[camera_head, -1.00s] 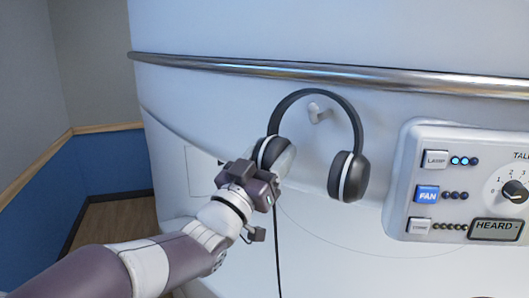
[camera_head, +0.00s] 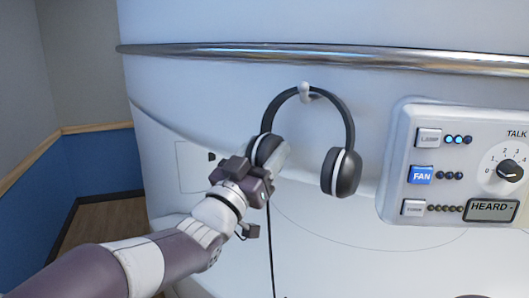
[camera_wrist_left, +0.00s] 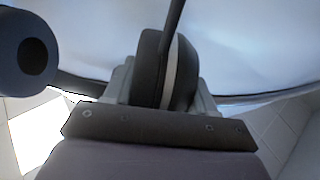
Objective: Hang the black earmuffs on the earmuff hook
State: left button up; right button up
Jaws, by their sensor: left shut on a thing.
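The black earmuffs (camera_head: 349,120) are upright in front of the white machine, with the headband arching up and both cups hanging down. My left gripper (camera_head: 272,158) is shut on the left cup; in the left wrist view this cup (camera_wrist_left: 165,70) sits between the fingers. The other cup (camera_head: 342,173) hangs free to the right and shows at the left edge of the wrist view. The white earmuff hook (camera_head: 305,91) shows at the top of the headband's arch and overlaps it. I cannot tell whether the band rests on it. My right gripper is not in view.
A metal rail (camera_head: 330,57) runs across the machine above the hook. A control panel (camera_head: 460,160) with buttons and a dial stands to the right. A thin dark cable (camera_head: 270,245) hangs below the left cup. A blue-and-grey wall is at the left.

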pick_arm(q)
jog(key=o, duration=1.3)
